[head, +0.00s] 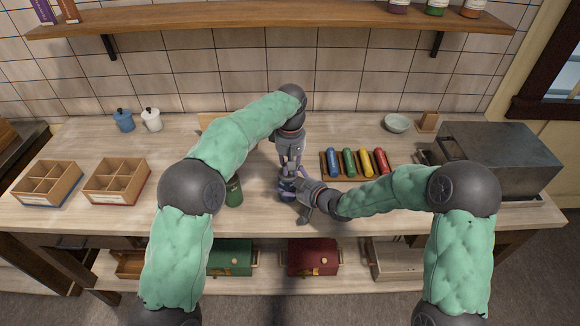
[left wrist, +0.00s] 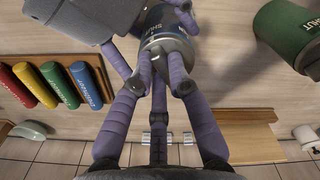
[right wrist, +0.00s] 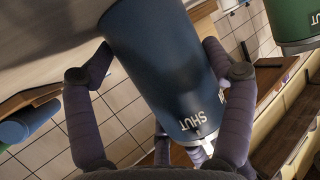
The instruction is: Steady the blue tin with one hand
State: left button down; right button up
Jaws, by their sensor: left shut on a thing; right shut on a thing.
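The blue tin (head: 286,186) stands near the front of the counter, mostly hidden by my grippers. Its dark blue body with the word SHUT fills the middle of the right wrist view (right wrist: 165,70). My right gripper (head: 299,190) is shut on the tin's body from the right, with fingers on both sides of it. My left gripper (head: 289,172) comes down from above, and its fingers are closed together on the grey lid at the tin's top, as the left wrist view (left wrist: 165,72) shows.
A green tin (head: 234,192) stands just left of the blue tin. A wooden tray with blue, green, yellow and red cylinders (head: 357,162) lies to the right. Two divided boxes (head: 116,182) are at the left, a grey metal box (head: 497,158) at the right.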

jog(key=shift+f, duration=0.1)
dwell(0.3)
pick_arm(q)
jog(key=c, duration=1.2)
grip_release()
notch_tip(320, 180, up, 12)
pick_arm(e)
jog(key=o, duration=1.2)
